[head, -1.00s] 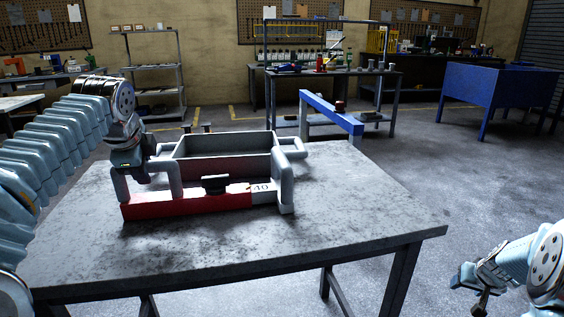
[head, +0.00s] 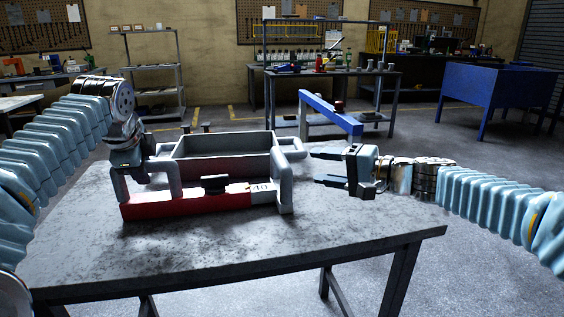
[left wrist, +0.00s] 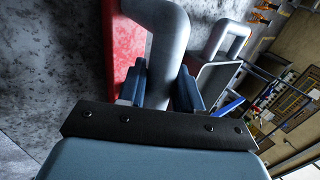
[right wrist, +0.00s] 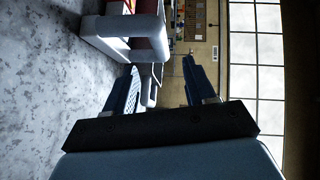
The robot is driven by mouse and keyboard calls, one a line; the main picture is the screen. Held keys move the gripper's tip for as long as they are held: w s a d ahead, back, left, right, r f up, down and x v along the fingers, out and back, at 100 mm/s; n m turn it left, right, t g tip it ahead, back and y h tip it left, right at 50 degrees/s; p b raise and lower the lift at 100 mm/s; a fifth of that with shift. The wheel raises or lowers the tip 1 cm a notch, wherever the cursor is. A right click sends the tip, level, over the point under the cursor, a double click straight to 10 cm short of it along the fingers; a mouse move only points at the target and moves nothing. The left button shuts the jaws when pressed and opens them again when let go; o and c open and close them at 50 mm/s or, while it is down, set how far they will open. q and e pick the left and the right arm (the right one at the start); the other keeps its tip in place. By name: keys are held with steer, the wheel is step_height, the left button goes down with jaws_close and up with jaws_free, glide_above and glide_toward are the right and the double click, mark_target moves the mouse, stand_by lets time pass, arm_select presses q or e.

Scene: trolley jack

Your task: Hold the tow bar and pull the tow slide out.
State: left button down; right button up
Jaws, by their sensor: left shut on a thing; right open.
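The red tow bar (head: 190,204) lies across the grey table, with a black knob (head: 214,183) on its front. A grey handle (head: 173,180) stands at its left end. My left gripper (head: 130,171) is shut on this handle; the left wrist view shows the grey tube (left wrist: 166,55) between the fingers. The grey tow slide (head: 263,197), with a number label, shows at the bar's right end and carries another grey handle (head: 286,187). My right gripper (head: 315,168) is open and empty, right of that handle and apart from it, its fingers pointing left.
A grey open tray (head: 222,145) with side handles sits right behind the bar. The table (head: 340,225) is bare in front and to the right. A blue beam (head: 330,113) stands beyond the table. Workbenches and a blue bin (head: 500,90) are farther back.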

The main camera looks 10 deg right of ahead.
mark_target(282, 161)
steer(key=x, duration=1.1)
steer(key=shift+w, duration=0.1)
steer(key=shift+d, duration=0.15)
jaws_close()
